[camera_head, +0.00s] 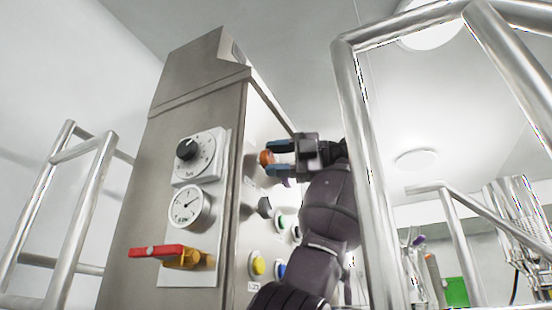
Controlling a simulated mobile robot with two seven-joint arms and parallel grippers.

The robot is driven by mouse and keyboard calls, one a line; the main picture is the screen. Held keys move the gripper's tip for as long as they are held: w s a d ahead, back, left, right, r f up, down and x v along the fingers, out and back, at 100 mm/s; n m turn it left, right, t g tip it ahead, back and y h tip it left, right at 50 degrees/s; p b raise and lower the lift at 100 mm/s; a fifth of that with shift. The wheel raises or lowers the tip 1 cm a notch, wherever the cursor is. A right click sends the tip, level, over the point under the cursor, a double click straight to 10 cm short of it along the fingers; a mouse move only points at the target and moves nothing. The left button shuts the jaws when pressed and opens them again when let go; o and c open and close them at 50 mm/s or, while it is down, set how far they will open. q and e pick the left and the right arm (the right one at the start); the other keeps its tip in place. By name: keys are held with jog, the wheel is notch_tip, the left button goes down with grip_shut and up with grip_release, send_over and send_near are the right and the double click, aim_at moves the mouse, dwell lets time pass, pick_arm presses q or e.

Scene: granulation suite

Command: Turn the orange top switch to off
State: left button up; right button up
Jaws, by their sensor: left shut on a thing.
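The orange top switch (266,157) is a small round knob high on the white side panel of the steel cabinet. My left gripper (274,158) is shut on it, with one blue-tipped finger above it and one below. The fingers hide part of the knob, and I cannot tell which position it points to. My right gripper is not in view.
Below the orange switch are a dark knob (265,207), a yellow button (258,266) and other buttons, partly behind my arm. The cabinet's front (160,220) carries a dial, a gauge and a red lever (157,251). Metal rails (364,170) stand close at right and left.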

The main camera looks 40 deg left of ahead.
pick_arm(q)
jog(key=o, duration=0.9)
